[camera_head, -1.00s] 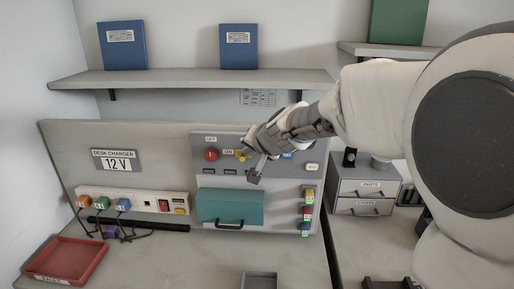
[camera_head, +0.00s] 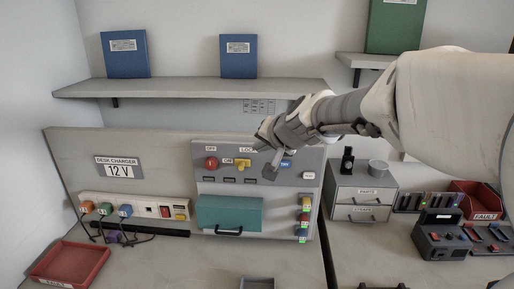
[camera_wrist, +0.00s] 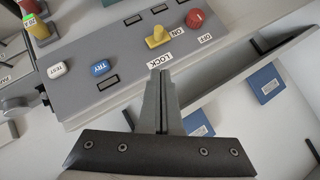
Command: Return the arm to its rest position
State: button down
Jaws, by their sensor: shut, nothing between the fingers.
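My gripper (camera_head: 271,172) is in front of the upper right part of the grey control panel (camera_head: 200,177) in the head view. Its fingers are closed together with nothing between them. In the wrist view the shut fingers (camera_wrist: 161,75) point at the panel near the LOCK label (camera_wrist: 160,61). My arm reaches in from the right side of the head view. Whether the fingertips touch the panel cannot be told.
A shelf (camera_head: 190,88) with blue binders runs above the panel.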

jog(key=s+d+f+n+g+h, duration=0.1)
jog(key=s+d, duration=0.4)
jog(key=s, duration=0.5)
jog(key=s+d+f+n+g+h, duration=0.1)
jog(key=s+d+f+h, duration=0.1)
jog(key=s+d, duration=0.3)
jog(key=s+d+f+n+g+h, duration=0.1)
jog(key=s+d, duration=0.5)
jog(key=s, duration=0.8)
jog(key=shift+s+f+g+h, duration=0.3)
jog(key=shift+f+g+h, duration=0.2)
jog(key=shift+f, duration=0.15)
